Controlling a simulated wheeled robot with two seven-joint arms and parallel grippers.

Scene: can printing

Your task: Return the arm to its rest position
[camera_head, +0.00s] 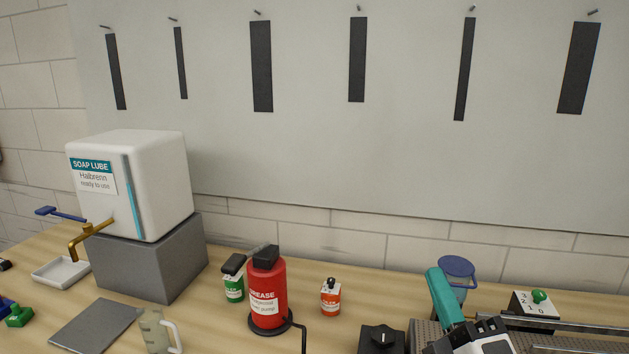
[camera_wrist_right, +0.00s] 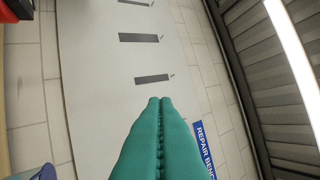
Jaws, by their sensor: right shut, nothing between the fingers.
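My right gripper (camera_head: 440,285) shows at the lower right of the head view, with teal fingers above the bench by a blue-rimmed container. In the right wrist view its two teal fingers (camera_wrist_right: 158,105) are pressed together with nothing between them. They point toward the wall board with dark strips. The rest of my right arm is cut off by the bottom edge of the head view. My left gripper is not in view.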

